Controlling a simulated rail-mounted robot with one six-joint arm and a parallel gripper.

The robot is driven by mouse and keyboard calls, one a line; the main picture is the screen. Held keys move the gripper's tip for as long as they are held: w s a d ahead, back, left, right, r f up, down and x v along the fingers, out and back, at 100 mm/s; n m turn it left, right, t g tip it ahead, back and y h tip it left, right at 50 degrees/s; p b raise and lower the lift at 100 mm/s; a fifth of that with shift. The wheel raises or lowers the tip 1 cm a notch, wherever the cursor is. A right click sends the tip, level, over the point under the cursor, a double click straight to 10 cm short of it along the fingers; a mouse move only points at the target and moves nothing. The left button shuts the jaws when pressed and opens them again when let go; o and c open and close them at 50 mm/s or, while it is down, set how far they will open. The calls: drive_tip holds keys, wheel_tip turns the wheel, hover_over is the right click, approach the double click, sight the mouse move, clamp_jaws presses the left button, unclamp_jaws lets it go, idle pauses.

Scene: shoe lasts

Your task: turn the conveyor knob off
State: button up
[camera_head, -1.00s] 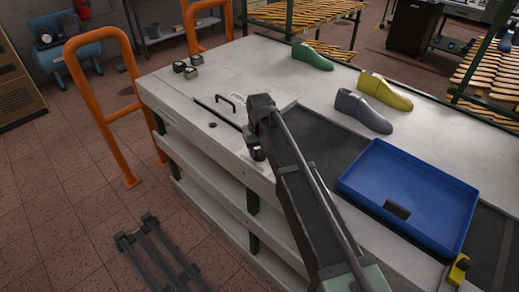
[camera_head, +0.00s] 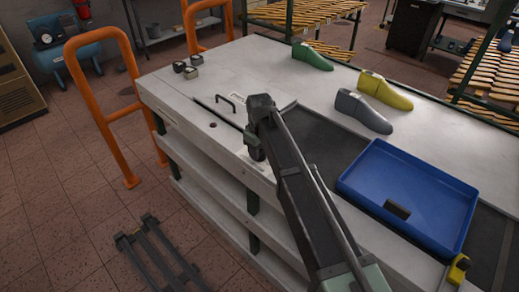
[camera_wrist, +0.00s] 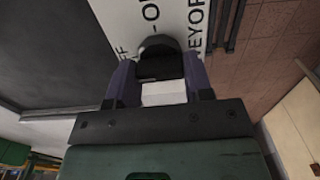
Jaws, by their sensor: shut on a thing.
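The conveyor knob (camera_wrist: 158,44) is dark with a rounded top and shows in the wrist view between the purple-grey fingers of my gripper (camera_wrist: 160,78). My gripper is shut on it, one finger on each side. Behind the knob is a white label plate (camera_wrist: 180,15) with partly hidden dark lettering; "EYOR" can be read. In the head view my gripper (camera_head: 256,152) is at the front edge of the grey bench (camera_head: 185,85), and my arm hides most of the knob there. The knob's pointing direction cannot be read clearly.
A blue tray (camera_head: 365,190) with a dark block lies on the dark belt (camera_head: 325,140) to the right. Grey (camera_head: 362,110), yellow (camera_head: 385,90) and green (camera_head: 312,57) shoe lasts stand behind. A bench handle (camera_head: 226,99) is left of my arm. An orange rail (camera_head: 103,110) stands further left.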

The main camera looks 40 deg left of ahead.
drive_tip(key=o, duration=0.9)
drive_tip(key=shift+r, duration=0.1)
wheel_tip(320, 180, up, 11)
drive_tip(key=p, duration=1)
drive_tip(key=shift+f+p, duration=0.2)
drive_tip(key=shift+p, duration=0.2)
